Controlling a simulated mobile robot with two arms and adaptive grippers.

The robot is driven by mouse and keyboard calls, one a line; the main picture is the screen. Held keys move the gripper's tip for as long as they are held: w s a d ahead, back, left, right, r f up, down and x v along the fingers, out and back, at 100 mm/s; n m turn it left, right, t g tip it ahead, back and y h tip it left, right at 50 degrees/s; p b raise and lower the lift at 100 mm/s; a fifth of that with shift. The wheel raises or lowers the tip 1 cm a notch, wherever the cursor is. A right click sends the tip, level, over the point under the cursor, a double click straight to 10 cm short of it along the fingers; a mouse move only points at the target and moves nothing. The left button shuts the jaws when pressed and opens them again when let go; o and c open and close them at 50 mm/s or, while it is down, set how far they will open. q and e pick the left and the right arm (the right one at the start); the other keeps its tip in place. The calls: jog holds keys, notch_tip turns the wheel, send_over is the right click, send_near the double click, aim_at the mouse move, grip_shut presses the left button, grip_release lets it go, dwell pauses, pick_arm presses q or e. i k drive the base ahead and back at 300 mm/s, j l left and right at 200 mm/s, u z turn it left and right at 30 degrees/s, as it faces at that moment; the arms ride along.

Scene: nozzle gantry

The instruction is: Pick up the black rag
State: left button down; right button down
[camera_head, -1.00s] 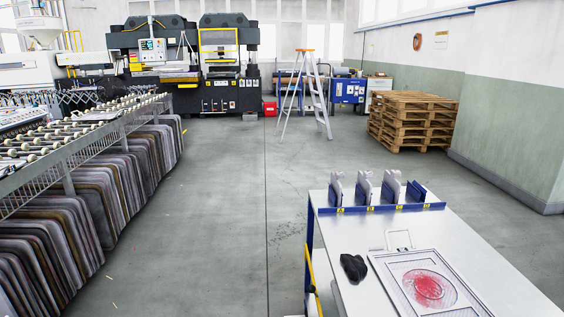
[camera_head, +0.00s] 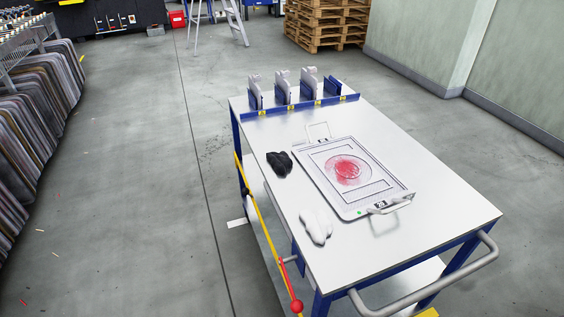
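The black rag (camera_head: 280,163) lies crumpled on the white top of the cart (camera_head: 270,220), near its left edge. It is just left of a light tray (camera_head: 375,207) with a red powdery stain (camera_head: 347,170), with a small gap between them. A white cloth-like item (camera_head: 316,226) lies nearer to me on the cart top. Neither of my grippers is in view.
Several grey and blue nozzle-like units (camera_head: 283,88) stand in a blue rack (camera_head: 300,107) along the cart's far edge. A yellow bar with a red knob (camera_head: 296,306) runs beside the cart's left side. A grey handle (camera_head: 430,283) is at the near end. Open floor (camera_head: 130,220) lies left.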

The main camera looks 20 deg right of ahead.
aim_at(281, 162)
jog(key=i+j+z, duration=0.1)
jog(key=i+j, duration=0.15)
jog(key=i+j+z, duration=0.1)
jog(key=i+j, duration=0.2)
jog(key=j, duration=0.2)
jog(key=i+j+z, duration=0.1)
jog(key=i+j, duration=0.15)
jog(key=i+j+z, duration=0.1)
jog(key=j, duration=0.45)
jog(key=i, duration=0.1)
